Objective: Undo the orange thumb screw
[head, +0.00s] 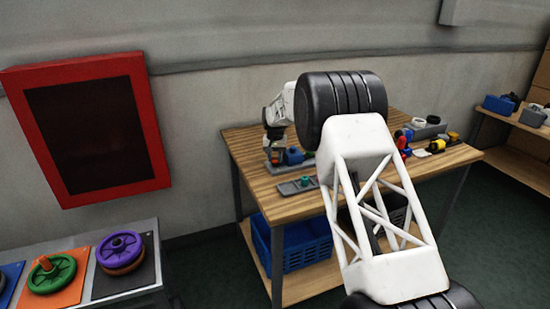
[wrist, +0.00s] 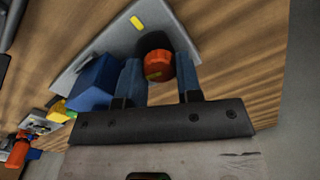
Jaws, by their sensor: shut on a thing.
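The orange thumb screw (wrist: 157,66) sits between the two fingers of my gripper (wrist: 159,62) in the wrist view. It is a round orange knob with a yellow mark on its face, at a grey plate (wrist: 105,50) that carries another yellow mark. My gripper is shut on the screw, with one finger on each side. In the head view my gripper (head: 275,146) points down over the back left of the wooden table (head: 258,186). The screw is too small and covered to make out clearly there. A blue block (wrist: 95,84) stands just left of the fingers in the wrist view.
A grey tray (head: 290,188) with a green piece lies at the table's front left. Several coloured items, including a yellow one (head: 436,146), stand at the right. A blue basket (head: 300,247) is on the shelf below. A bench with handwheels (head: 120,250) stands at lower left.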

